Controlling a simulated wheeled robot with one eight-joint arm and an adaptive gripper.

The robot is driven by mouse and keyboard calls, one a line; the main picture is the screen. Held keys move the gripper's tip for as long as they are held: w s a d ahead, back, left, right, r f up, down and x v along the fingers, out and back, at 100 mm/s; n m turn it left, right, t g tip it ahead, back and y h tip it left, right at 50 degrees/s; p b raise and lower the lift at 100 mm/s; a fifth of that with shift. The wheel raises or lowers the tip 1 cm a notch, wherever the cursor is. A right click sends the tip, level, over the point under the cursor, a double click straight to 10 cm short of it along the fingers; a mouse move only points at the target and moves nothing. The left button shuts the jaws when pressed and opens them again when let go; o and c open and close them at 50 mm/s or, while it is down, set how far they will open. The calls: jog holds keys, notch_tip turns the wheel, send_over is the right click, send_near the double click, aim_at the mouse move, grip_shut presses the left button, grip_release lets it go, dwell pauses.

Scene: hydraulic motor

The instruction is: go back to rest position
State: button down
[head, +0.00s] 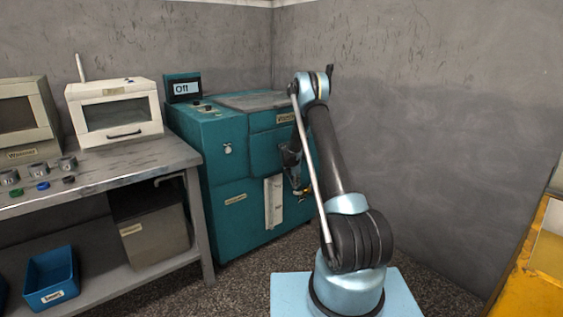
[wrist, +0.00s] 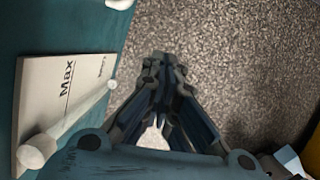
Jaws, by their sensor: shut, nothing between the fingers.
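My gripper (wrist: 160,65) is shut and empty in the wrist view, with its fingertips together above the speckled floor. In the head view my gripper (head: 301,192) hangs low beside the front of the teal machine, partly hidden by my own arm. My arm rises from its light blue base, bends at the top and comes down on the machine's side. The teal machine (head: 225,190) has a small screen (head: 186,88) reading "Off". A white gauge plate (head: 273,203) is on its front; the plate marked "Max" (wrist: 50,100) is left of the gripper in the wrist view.
A grey workbench (head: 130,170) stands left, with a white oven-like box (head: 115,112), a beige device (head: 25,118) and small knobs or weights on it. A blue bin (head: 52,277) is on the lower shelf. A yellow object (head: 530,255) is at right. Floor (head: 240,280) shows between.

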jog(key=s+d+r+m+y, duration=0.15)
jog(key=s+r+m, duration=0.35)
jog(key=s+r, duration=0.6)
jog(key=s+d+r+m+h, duration=0.15)
jog(key=s+r+m, duration=0.25)
jog(key=s+r, duration=0.75)
jog(key=s+d+r+m+y, duration=0.15)
jog(key=s+r+m, duration=0.25)
jog(key=s+r, duration=0.4)
jog(key=s+d+r+m, duration=0.1)
jog(key=s+m, duration=0.2)
jog(key=s, duration=0.5)
jog(key=s+r+m, duration=0.2)
jog(key=s+m, duration=0.1)
jog(key=s, duration=0.5)
jog(key=s+f+m, duration=0.3)
jog(key=s+f, duration=0.1)
jog(key=s, duration=0.5)
jog(key=s+f+m+y, duration=0.1)
jog(key=s+f+m, duration=0.3)
jog(key=s, duration=0.5)
jog(key=shift+s, duration=0.15)
jog(key=shift+w+f, duration=0.25)
jog(key=shift+w, duration=0.2)
